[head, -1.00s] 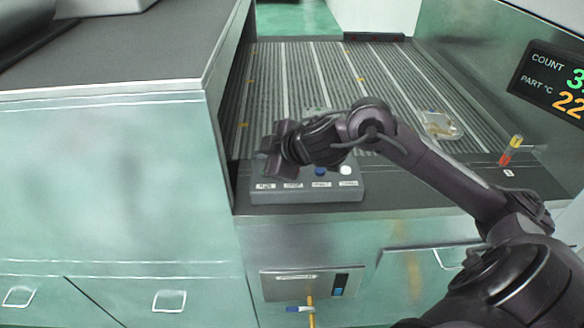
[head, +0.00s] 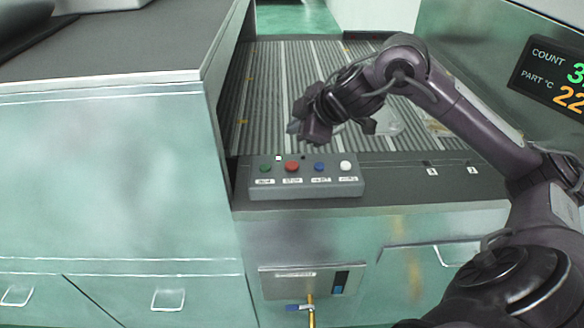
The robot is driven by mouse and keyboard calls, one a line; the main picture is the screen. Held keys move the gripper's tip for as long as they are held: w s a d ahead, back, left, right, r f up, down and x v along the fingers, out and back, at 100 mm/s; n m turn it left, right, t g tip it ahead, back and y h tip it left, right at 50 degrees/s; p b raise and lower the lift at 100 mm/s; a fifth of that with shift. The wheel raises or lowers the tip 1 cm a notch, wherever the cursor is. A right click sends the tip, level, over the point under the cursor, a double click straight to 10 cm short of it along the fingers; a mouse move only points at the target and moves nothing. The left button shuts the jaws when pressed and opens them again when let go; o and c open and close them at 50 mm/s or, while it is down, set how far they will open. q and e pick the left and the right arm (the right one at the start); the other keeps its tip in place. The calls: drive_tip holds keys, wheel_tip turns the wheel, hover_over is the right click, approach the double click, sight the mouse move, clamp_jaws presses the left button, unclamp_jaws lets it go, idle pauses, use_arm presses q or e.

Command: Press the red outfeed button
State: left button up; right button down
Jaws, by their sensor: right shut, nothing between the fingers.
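The red button (head: 291,166) stands second from the left on a grey control box (head: 305,188) at the front edge of the slatted conveyor. A green button (head: 265,168) is to its left. A blue button (head: 319,167) and a white button (head: 345,166) are to its right. My right gripper (head: 297,128) is shut and empty. It appears just above and behind the red button in the picture, apart from it. My left gripper is not in view.
The slatted conveyor (head: 270,95) lies behind the box, with a clear item (head: 385,124) on it partly hidden by my arm. A dark-topped green cabinet (head: 110,180) rises at left. A count display (head: 552,82) is at right.

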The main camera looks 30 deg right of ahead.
drive_tip(key=b, duration=0.5)
hover_over(296, 167)
wheel_tip(296, 167, down, 6)
drive_tip(key=shift+f, duration=0.25)
drive_tip(key=shift+f+b, duration=0.45)
drive_tip(key=shift+b, duration=0.1)
idle(0.9)
drive_tip(key=shift+f+b, duration=0.35)
drive_tip(key=shift+f, duration=0.05)
drive_tip(key=shift+f+b, duration=0.35)
drive_tip(key=shift+f, duration=0.15)
idle(0.6)
drive_tip(key=shift+r, duration=0.1)
drive_tip(key=shift+r+p, duration=0.8)
drive_tip(key=shift+p, duration=0.1)
drive_tip(key=shift+r, duration=0.1)
